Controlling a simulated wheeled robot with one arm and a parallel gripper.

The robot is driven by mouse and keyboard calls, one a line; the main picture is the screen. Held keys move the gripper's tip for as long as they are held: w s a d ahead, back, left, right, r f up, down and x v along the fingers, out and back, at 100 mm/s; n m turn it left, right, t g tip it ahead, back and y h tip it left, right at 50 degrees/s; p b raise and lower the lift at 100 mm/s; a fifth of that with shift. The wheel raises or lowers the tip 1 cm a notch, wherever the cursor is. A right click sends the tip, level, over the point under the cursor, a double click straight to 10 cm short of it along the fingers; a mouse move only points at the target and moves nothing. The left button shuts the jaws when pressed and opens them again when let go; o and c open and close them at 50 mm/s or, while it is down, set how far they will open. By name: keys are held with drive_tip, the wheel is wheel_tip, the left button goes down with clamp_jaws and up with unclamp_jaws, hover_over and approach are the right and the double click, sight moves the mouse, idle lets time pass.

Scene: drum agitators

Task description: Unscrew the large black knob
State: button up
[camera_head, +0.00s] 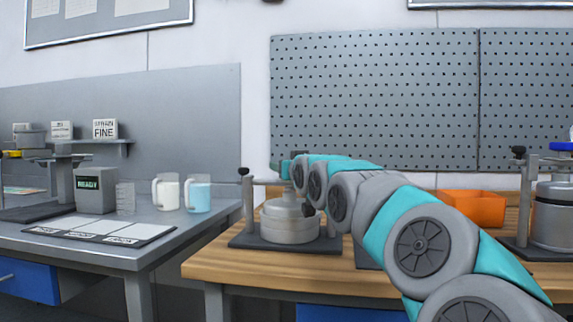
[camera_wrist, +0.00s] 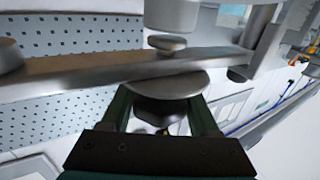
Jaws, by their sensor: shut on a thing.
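In the wrist view, my gripper (camera_wrist: 160,100) has its two dark green fingers on either side of a dark rounded knob (camera_wrist: 157,112). It is shut on this large black knob, just below a round silver disc (camera_wrist: 180,86) at a flat metal crossbar (camera_wrist: 85,72). The finger contact is partly hidden. In the head view, my arm reaches to the drum stand on the wooden bench, and my gripper and the held knob are mostly hidden behind the arm. A silver drum (camera_head: 290,224) sits on the stand's dark base (camera_head: 262,244).
A smaller black knob (camera_head: 244,171) tops the stand's left post. The grey bench at left holds a white jug (camera_head: 166,192), a blue jug (camera_head: 199,193) and a grey device (camera_head: 96,191).

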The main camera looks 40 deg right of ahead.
drive_tip(key=o, duration=1.4)
drive_tip(key=shift+b+v, duration=0.65)
drive_tip(key=shift+v, duration=3.3)
